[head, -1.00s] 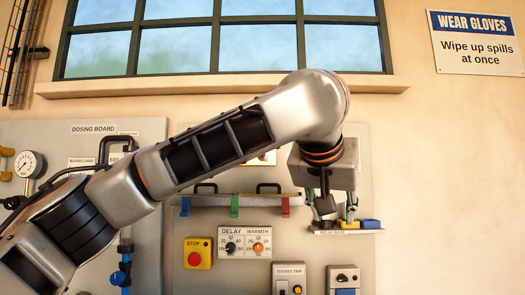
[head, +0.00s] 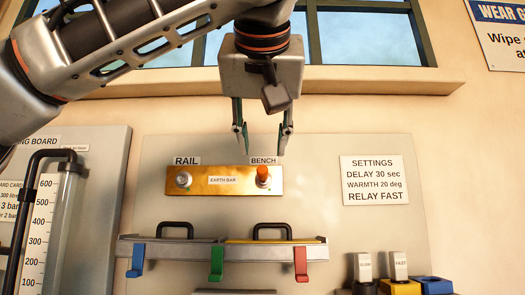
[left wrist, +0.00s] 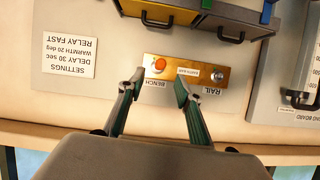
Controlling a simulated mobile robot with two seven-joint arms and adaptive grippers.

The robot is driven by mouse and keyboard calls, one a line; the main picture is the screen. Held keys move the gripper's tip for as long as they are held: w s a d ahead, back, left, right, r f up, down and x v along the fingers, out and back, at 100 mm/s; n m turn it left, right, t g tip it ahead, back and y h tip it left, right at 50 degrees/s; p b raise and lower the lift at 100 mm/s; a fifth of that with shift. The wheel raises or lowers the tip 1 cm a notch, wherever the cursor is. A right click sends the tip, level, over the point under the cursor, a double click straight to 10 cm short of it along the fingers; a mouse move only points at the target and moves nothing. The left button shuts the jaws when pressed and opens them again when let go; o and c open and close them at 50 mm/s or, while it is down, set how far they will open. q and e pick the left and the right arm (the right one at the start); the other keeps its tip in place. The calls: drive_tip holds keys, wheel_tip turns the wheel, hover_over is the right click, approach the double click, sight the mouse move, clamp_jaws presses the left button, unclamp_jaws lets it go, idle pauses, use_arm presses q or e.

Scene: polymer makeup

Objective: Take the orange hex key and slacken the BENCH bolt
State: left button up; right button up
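The brass earth bar (head: 222,190) is fixed on the grey wall panel, with a RAIL bolt (head: 183,180) at its left and the BENCH bolt (head: 263,185) at its right. An orange piece, seemingly the orange hex key (head: 263,172), sits at the BENCH bolt; it also shows as a round orange top in the left wrist view (left wrist: 159,64). I cannot make out its full shape. My left gripper (head: 262,150) is open and empty, pointing down just above the BENCH end. In the left wrist view its fingertips (left wrist: 159,84) are apart, near the BENCH label. My right gripper is not in view.
Below the bar is a rack (head: 180,250) with black handles and blue, green and red latches. A settings sign (head: 375,180) is at the right. Blocks marked SLOW (head: 364,266) and FAST (head: 398,265) are lower right. A window ledge (head: 370,80) lies behind my gripper.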

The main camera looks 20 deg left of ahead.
sight(263, 166)
use_arm(q)
drive_tip(key=shift+p+x, duration=0.8)
drive_tip(key=shift+x, duration=2.85)
drive_tip(key=shift+w+r, duration=0.1)
drive_tip(key=shift+r, duration=0.05)
clamp_jaws()
drive_tip(key=shift+b, duration=0.3)
